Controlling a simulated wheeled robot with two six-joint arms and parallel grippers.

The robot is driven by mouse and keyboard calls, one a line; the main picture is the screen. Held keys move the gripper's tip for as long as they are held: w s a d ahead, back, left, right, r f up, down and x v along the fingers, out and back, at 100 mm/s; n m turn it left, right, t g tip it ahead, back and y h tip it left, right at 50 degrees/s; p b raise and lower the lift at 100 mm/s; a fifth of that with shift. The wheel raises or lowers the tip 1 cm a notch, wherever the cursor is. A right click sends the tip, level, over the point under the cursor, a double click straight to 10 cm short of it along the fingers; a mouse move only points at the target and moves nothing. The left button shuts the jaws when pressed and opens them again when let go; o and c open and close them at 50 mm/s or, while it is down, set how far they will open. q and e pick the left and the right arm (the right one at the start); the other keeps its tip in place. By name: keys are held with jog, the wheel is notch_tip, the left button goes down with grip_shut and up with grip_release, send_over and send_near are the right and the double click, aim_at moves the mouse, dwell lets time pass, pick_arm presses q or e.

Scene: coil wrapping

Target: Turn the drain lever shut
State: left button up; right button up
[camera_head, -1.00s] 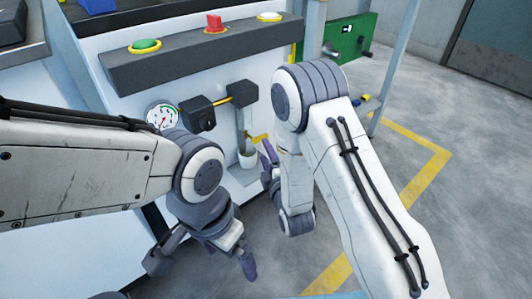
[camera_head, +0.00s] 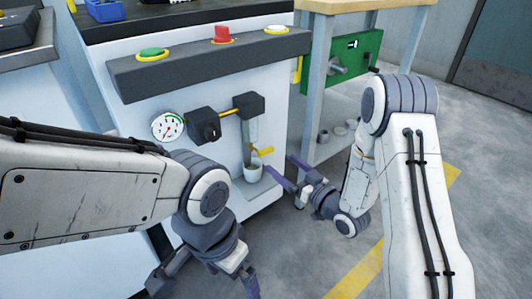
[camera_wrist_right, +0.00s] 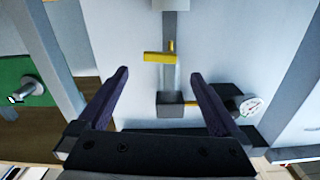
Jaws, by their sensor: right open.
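The yellow drain lever (camera_head: 263,151) sticks out sideways near the foot of the grey vertical tube (camera_head: 252,130) on the white machine front. In the right wrist view the lever (camera_wrist_right: 158,57) lies crosswise on the tube, ahead of and between the fingertips. My left gripper (camera_head: 203,284) looks open and empty, low in front of the machine, partly cut off by the bottom edge.
A gauge (camera_head: 167,126), a black knob (camera_head: 204,124) and a black block (camera_head: 249,104) sit left of and above the lever. A ledge with buttons (camera_head: 214,60) juts out above. A bench with a green panel (camera_head: 341,56) stands at right. Open floor lies between.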

aim_at(268, 152)
jog(key=b+x, duration=0.3)
jog(key=x, duration=0.5)
jog(key=shift+w+a, duration=0.3)
jog(key=shift+w, duration=0.1)
jog(key=c, duration=1.3)
jog(key=shift+r+n, duration=0.15)
jog(key=shift+n, duration=0.65)
jog(key=o, duration=1.3)
